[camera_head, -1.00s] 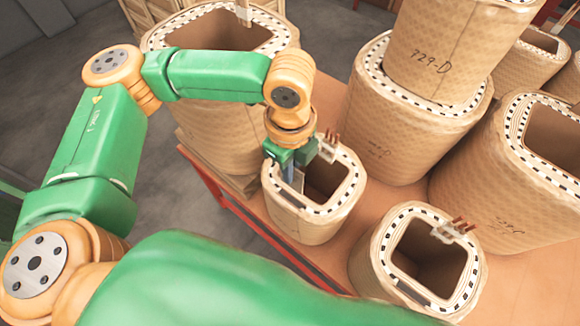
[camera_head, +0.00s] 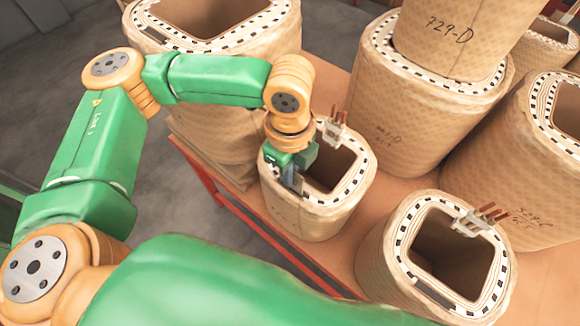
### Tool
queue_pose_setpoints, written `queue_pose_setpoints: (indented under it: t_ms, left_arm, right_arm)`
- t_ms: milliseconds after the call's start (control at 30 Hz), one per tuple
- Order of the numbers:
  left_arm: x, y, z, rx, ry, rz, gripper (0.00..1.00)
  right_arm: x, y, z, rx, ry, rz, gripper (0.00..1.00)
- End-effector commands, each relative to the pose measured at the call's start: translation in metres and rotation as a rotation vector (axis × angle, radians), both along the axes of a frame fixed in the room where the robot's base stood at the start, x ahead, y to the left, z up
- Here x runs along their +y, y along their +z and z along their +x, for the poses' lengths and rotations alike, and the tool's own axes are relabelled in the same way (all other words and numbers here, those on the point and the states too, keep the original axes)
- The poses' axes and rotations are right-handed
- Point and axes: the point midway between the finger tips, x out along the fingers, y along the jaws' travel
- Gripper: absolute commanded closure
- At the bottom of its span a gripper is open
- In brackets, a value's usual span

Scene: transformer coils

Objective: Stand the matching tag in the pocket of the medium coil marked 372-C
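My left gripper (camera_head: 291,172) points down at the left rim of a small tan coil (camera_head: 310,215). Its fingers are small and partly hidden, so I cannot tell whether they are open or shut. A thin grey piece shows by the fingers, but I cannot tell whether it is a tag. The writing on this small coil is too faint to read. A coil at the right (camera_head: 490,165) has a mark that seems to end in -C; its digits are unclear. I cannot pick out 372-C for certain. My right gripper is not in view.
Another open coil (camera_head: 385,265) stands at the front right, with brown-tipped leads on its rim. A coil marked 729-D (camera_head: 455,45) is stacked on a larger coil (camera_head: 395,120). A large coil (camera_head: 215,95) stands behind my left arm. The red table edge (camera_head: 225,205) runs at the left.

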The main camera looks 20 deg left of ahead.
Motion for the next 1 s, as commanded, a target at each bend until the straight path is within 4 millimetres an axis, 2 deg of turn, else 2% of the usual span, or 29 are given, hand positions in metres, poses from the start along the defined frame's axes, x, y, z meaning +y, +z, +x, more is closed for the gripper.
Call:
queue_pose_setpoints:
  t_ms: [133,433,567,600,867,1000]
  left_arm:
    - [0.000,-0.014,0.000,0.001,0.000,0.000,1.00]
    - [0.000,-0.016,0.000,-0.001,0.000,0.001,1.00]
    - [0.000,-0.016,0.000,0.000,0.000,0.001,0.64]
    - [0.000,-0.016,0.000,0.000,0.000,0.001,0.61]
    - [0.000,-0.015,0.000,-0.001,0.000,0.001,0.61]
    - [0.000,0.008,0.001,-0.005,0.000,-0.001,0.61]
  right_arm:
    - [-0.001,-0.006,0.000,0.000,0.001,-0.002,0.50]
    - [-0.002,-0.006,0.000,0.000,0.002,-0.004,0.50]
    - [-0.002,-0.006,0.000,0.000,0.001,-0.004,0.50]
    - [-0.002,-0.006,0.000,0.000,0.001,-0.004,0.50]
    - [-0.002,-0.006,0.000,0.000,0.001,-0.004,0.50]
    - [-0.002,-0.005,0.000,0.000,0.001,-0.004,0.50]
